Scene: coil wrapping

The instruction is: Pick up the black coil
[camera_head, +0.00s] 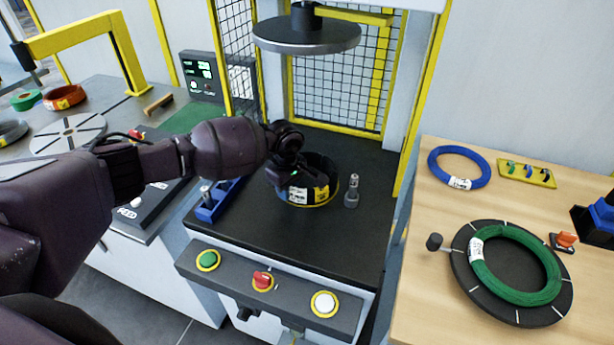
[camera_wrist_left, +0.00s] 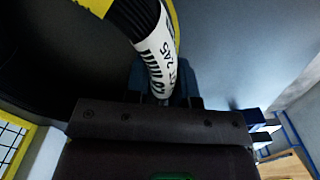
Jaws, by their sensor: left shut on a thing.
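The black coil (camera_head: 323,168) lies on the dark bed of the machine in the middle of the head view, with white and yellow labels on its near side. In the left wrist view the coil (camera_wrist_left: 133,18) shows close up, with a white label around it at the fingers. My left gripper (camera_head: 290,178) is at the coil's left side, shut on its rim. In the left wrist view the gripper (camera_wrist_left: 165,92) has its fingers on either side of the labelled part; the fingertips are partly hidden. My right gripper is in neither view.
A round metal plate (camera_head: 306,36) hangs above the bed. A small metal and grey post (camera_head: 352,191) stands right of the coil, and a blue tray (camera_head: 218,200) lies left. The right table holds a blue coil (camera_head: 460,149) and a green coil (camera_head: 516,292).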

